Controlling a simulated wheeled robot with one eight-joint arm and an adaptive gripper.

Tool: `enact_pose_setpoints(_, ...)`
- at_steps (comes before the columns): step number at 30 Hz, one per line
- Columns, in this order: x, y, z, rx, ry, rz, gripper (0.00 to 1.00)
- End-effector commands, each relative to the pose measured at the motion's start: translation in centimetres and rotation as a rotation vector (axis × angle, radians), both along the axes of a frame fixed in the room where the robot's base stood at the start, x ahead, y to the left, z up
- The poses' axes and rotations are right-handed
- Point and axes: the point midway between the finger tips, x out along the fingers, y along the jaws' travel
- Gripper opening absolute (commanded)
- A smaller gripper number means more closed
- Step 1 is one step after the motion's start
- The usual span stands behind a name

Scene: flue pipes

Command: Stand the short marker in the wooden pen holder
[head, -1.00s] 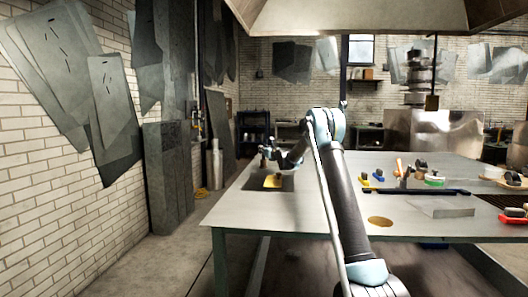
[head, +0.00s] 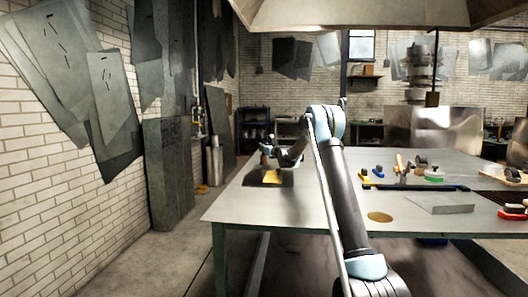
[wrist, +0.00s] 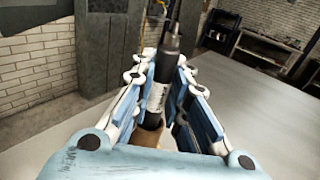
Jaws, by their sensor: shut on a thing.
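My gripper (wrist: 162,64) is shut on the short marker (wrist: 159,88), a dark, roughly upright stick with a pale label band and a grey upper part. Below it, between the fingers in the wrist view, is a tan wooden piece (wrist: 150,137) that looks like the pen holder. The marker's lower end meets its upper edge; I cannot tell whether it is inside. In the head view my gripper (head: 268,151) is small, over the far left part of the table, and the marker and holder cannot be made out there.
The table's left front is clear.

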Motion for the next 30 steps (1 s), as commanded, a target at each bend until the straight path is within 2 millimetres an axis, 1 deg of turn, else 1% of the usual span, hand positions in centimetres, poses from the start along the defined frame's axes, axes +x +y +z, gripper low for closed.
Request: enact_pose_setpoints(30,0.0,0.0,-1.2,0.000,0.000,0.000,0.00)
